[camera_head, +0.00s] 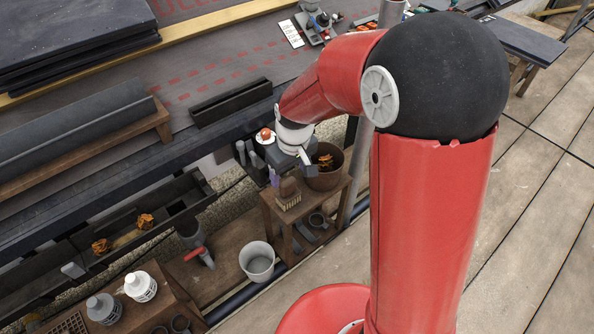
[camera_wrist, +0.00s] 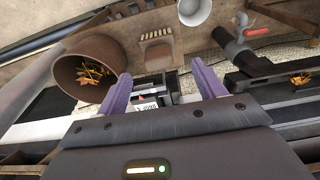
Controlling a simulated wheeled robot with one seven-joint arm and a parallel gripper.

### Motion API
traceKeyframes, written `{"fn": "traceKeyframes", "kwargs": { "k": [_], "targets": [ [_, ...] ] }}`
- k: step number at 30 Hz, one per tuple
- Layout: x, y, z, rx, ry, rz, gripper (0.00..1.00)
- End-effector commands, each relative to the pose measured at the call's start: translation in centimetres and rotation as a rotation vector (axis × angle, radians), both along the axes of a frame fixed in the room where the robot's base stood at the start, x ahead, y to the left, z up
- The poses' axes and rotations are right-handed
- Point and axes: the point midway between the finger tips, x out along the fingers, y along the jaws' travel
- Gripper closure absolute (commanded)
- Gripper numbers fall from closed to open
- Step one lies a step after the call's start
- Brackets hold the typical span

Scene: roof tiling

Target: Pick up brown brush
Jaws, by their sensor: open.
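The brown brush (camera_head: 288,189), with a brown handle and pale bristles, stands on a small wooden stand beside a brown bucket. It also shows in the wrist view (camera_wrist: 157,46), beyond my fingertips at the top middle. My gripper (camera_wrist: 161,68) has two purple fingers spread apart with nothing held between them. In the head view my gripper (camera_head: 290,172) hangs over the stand, close to the brush. I cannot tell the exact gap between fingers and brush.
The brown bucket (camera_head: 324,178) with orange scraps stands right of the brush and shows left of my fingers in the wrist view (camera_wrist: 84,76). A gutter (camera_head: 160,218) with orange leaves runs at left. A grey bucket (camera_head: 257,261) stands below the wooden stand (camera_head: 268,208).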

Motion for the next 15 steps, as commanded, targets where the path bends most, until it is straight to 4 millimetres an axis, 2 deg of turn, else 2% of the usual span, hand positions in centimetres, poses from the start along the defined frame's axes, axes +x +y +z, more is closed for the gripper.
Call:
{"fn": "traceKeyframes", "kwargs": {
  "k": [11,15],
  "targets": [
    [0.5,0.6,-3.7,-0.001,0.009,0.011,0.31],
    [0.8,0.8,-5.8,-0.003,0.011,0.011,0.31]
  ]
}}
